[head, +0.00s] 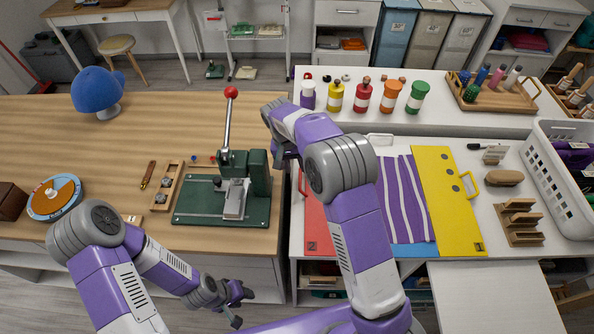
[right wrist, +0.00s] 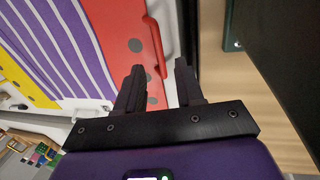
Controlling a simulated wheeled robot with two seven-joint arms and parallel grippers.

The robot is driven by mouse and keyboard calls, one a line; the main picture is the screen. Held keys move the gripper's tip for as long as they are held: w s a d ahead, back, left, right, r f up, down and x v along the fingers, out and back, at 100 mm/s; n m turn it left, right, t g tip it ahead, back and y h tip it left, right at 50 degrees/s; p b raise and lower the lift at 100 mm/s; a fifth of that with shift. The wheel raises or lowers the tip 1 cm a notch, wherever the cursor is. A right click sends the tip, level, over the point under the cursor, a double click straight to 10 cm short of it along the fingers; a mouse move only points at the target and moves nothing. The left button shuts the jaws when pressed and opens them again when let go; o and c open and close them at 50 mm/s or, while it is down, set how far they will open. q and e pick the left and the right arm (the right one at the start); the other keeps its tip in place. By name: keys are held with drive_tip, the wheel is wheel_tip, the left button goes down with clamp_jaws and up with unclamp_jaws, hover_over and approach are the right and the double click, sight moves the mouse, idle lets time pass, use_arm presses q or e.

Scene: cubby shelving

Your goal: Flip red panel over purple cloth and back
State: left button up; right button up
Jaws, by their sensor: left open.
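The red panel (head: 316,232) lies flat at the left of the white table, mostly hidden by my right arm. Its red handle (right wrist: 155,45) is on its outer left edge in the head view. The purple cloth (head: 405,200) with white stripes lies flat between the red panel and the yellow panel (head: 445,200). In the right wrist view, my right gripper (right wrist: 160,68) is open, with one end of the red handle showing between its fingertips; I cannot tell whether they touch. My left gripper (head: 236,301) is open and empty, low in front of the wooden table.
A green press (head: 250,178) with a tall red-knobbed lever stands left of my right arm. A blue panel (head: 412,250) shows under the cloth. Several coloured bottles (head: 362,94) stand behind. A white basket (head: 556,170) and wooden rack (head: 519,222) are right.

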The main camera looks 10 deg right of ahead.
sight(300, 179)
drive_tip(key=f, duration=0.2)
drive_tip(key=d+f, duration=0.1)
drive_tip(key=f, duration=0.2)
drive_tip(key=shift+s+f+b, duration=0.1)
drive_tip(key=shift+s+b, duration=0.05)
drive_tip(key=shift+b, duration=0.2)
clamp_jaws()
idle(1.1)
